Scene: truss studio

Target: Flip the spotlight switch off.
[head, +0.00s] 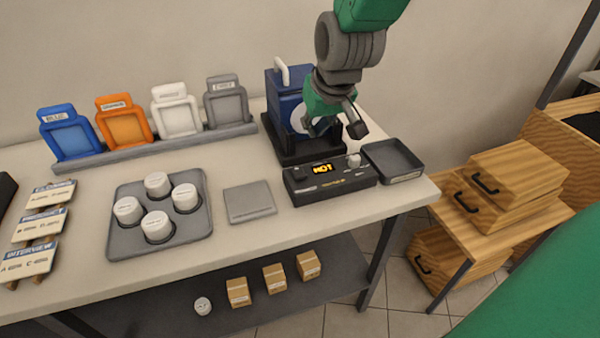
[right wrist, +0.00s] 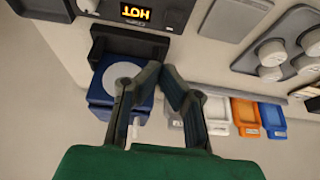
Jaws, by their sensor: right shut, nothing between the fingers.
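A black console (head: 330,182) with a lit orange "HOT" display (head: 322,168) stands near the table's right end. It has a pale knob (head: 354,160) at its right and small controls on its face; which one is the spotlight switch, and its position, I cannot tell. The console also shows at the top of the right wrist view (right wrist: 130,30). My right gripper (head: 354,127) is shut and empty, above and behind the console, in front of the blue unit. Its fingertips meet in the right wrist view (right wrist: 163,76). My left gripper is not in view.
A blue unit (head: 284,98) with a pale disc stands in a black base (head: 290,150) behind the console. A dark tray (head: 392,160) sits right of the console. A grey pad (head: 249,201) and a tray of white cups (head: 125,240) lie left. Coloured frames stand behind.

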